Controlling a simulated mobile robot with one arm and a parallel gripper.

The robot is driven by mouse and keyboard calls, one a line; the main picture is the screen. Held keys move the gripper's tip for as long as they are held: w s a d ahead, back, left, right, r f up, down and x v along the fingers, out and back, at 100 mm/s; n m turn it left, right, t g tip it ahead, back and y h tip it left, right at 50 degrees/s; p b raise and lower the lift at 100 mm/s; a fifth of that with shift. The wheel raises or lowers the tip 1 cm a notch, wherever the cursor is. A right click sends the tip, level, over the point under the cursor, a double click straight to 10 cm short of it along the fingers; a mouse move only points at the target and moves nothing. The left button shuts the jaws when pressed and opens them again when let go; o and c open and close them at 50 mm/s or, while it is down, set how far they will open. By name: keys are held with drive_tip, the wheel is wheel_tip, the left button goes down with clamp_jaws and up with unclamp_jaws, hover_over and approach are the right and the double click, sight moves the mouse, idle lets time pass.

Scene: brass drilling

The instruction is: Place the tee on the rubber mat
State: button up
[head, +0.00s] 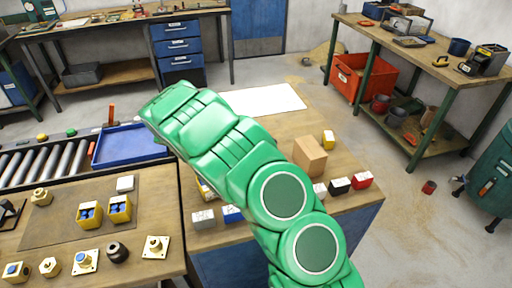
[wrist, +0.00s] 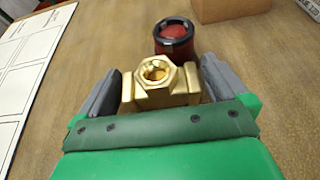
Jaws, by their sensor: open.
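A brass tee (wrist: 160,92) with a hexagonal open end facing up sits between the two grey fingers of my gripper (wrist: 161,84) in the wrist view. The fingers are open, one on each side, very close to the tee; I cannot tell whether either touches it. In the head view, my green arm hides the tee and my gripper. A flat brown area (head: 50,226) on the left bench, bearing yellow and brass parts, may be the rubber mat, but I cannot be sure.
A red cylinder with a black rim (wrist: 174,40) stands just behind the tee. A cardboard block (head: 310,157) and small coloured boxes are right of my arm. A white sheet (head: 266,100) lies flat at the back. A blue tray (head: 130,146) is left.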

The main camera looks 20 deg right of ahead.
drive_tip(key=c, duration=1.5)
drive_tip(key=shift+o, duration=0.2)
drive_tip(key=shift+r, duration=0.1)
drive_tip(key=shift+r, duration=0.6)
wheel_tip(320, 180, up, 2)
drive_tip(key=shift+r, duration=0.15)
drive_tip(key=s+a+r, duration=0.1)
drive_tip(key=s+r, duration=0.8)
drive_tip(key=s, duration=0.5)
drive_tip(key=w+a+r+n+t+y, duration=0.2)
drive_tip(key=w+r+n+t+y, duration=0.2)
drive_tip(key=w, duration=0.6)
drive_tip(key=w+a+r+n+t+y, duration=0.3)
drive_tip(key=w+r+n+t+y, duration=0.1)
drive_tip(key=w+n+t, duration=0.4)
drive_tip(key=shift+w+r+n+t+y, duration=0.15)
drive_tip(key=shift+w+n+t+y, duration=0.15)
drive_tip(key=shift+w+n+y, duration=0.7)
